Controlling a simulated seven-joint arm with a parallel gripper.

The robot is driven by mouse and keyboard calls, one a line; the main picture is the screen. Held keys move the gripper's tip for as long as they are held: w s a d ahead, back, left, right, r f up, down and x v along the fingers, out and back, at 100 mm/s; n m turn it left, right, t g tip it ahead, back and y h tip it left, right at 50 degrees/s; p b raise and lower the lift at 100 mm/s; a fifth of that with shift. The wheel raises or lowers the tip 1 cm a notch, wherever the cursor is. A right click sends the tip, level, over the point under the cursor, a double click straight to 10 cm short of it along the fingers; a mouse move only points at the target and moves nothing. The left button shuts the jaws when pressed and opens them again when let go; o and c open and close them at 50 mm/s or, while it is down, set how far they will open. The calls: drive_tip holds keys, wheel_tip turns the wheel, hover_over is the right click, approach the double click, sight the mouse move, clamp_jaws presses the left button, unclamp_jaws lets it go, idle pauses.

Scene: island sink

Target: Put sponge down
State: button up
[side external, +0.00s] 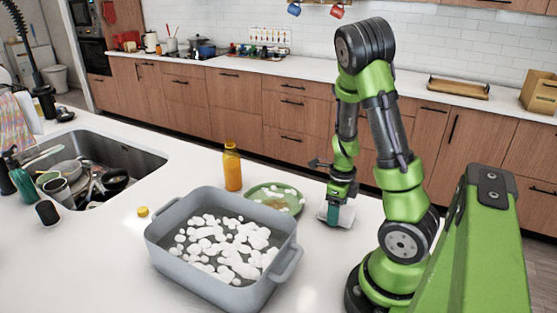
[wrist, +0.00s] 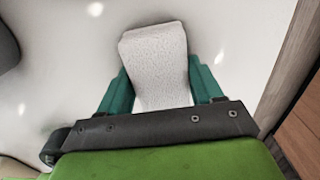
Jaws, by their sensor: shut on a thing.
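My gripper (side external: 333,215) points down at the right side of the white counter, to the right of the green plate. It is shut on a pale, textured sponge (wrist: 155,60). In the wrist view the sponge sits between the two teal fingers (wrist: 159,88), one along each side. In the side view a light edge of the sponge (side external: 322,214) shows at the fingertips, low at the counter. I cannot tell whether it touches the counter.
A grey basin (side external: 165,242) with white foam stands at front centre. A green plate (side external: 254,190) with foam lies behind it, beside an orange bottle (side external: 232,167). A yellow cap (side external: 143,212) lies left. The sink (side external: 135,153) holds dishes. Counter around the sponge is clear.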

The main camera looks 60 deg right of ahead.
drive_tip(key=shift+f, duration=0.15)
drive_tip(key=o, duration=0.9)
drive_tip(key=shift+o, duration=0.2)
wheel_tip(320, 180, up, 12)
drive_tip(key=w+a+r+n+t, duration=0.1)
drive_tip(key=a+r+n, duration=0.3)
drive_tip(key=a+n, duration=0.4)
drive_tip(key=w+a+r+n+t+y, duration=0.1)
drive_tip(key=w+a+r+n+t, duration=0.1)
drive_tip(key=a+n, duration=0.6)
drive_tip(key=w+a+r+n+t+y, duration=0.1)
drive_tip(key=a+r+n+t, duration=0.3)
drive_tip(key=n, duration=1.2)
drive_tip(key=shift+w+a+r, duration=0.7)
drive_tip(key=shift+a+r, duration=0.4)
drive_tip(key=shift+a, duration=0.85)
